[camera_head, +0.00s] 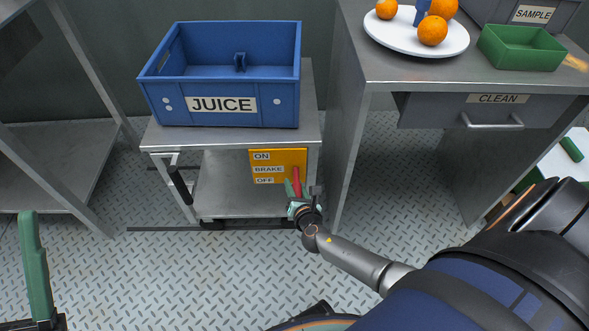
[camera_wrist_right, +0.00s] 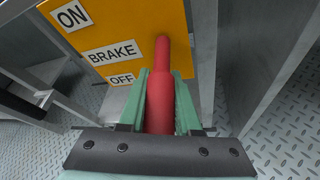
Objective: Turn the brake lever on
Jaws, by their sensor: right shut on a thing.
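The brake panel (camera_head: 262,161) is a yellow plate on the front right of the cart, marked ON at the top, BRAKE in the middle and OFF at the bottom. It also shows in the right wrist view (camera_wrist_right: 140,28). The red brake lever (camera_head: 296,180) sits at the panel's right side; in the right wrist view the lever (camera_wrist_right: 161,75) runs from the panel down between my fingers. My right gripper (camera_head: 293,188) is shut on the lever, near the OFF label's height. My left gripper (camera_head: 35,268) shows only as a green finger at the left edge.
A blue JUICE bin (camera_head: 222,106) stands on the metal cart (camera_head: 309,132). A cart handle (camera_head: 180,184) sticks out at the left. A steel counter (camera_head: 365,70) with a CLEAN drawer (camera_head: 496,112) stands close on the right. The floor in front is clear.

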